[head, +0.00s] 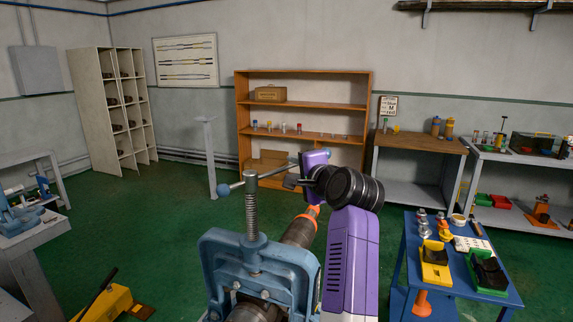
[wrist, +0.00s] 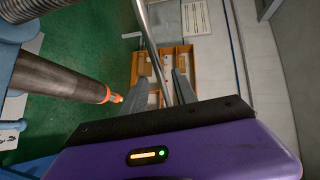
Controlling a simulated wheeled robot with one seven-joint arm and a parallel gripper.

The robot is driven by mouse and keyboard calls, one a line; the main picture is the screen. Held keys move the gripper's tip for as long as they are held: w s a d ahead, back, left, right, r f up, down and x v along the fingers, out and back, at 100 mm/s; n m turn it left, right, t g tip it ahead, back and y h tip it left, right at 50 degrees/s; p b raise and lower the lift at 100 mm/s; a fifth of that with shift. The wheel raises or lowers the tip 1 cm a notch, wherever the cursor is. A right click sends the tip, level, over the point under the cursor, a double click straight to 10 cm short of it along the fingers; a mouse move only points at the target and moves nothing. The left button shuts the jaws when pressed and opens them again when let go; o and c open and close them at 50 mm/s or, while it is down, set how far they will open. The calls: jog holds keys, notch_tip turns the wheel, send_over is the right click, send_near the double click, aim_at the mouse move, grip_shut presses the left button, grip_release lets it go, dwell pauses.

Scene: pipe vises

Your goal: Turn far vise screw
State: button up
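A blue pipe vise (head: 218,262) stands in the near foreground of the head view. Its threaded screw (head: 252,217) rises upright, with a crossbar handle (head: 272,174) ending in blue balls. A dark pipe (head: 298,233) with an orange tip lies in the vise; it also shows in the wrist view (wrist: 62,78). My gripper (head: 291,182) is at the handle's right part. In the wrist view, the fingers of my gripper (wrist: 159,64) are apart, with the grey handle bar (wrist: 151,35) running between them. Gaps seem to show beside the bar; contact is unclear.
A blue table (head: 398,266) with yellow and green trays stands at right. A grey bench (head: 40,236) with blue tools is at left, a yellow tool (head: 105,303) on the floor. A wooden shelf (head: 305,104) and a grey post (head: 209,160) stand behind. Green floor between is clear.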

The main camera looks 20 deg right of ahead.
jog(key=p+x, duration=0.1)
jog(key=x, duration=0.5)
jog(key=shift+w, duration=0.2)
jog(key=shift+c, duration=0.2)
grip_shut()
jog(key=shift+f, duration=0.1)
dwell(1.1)
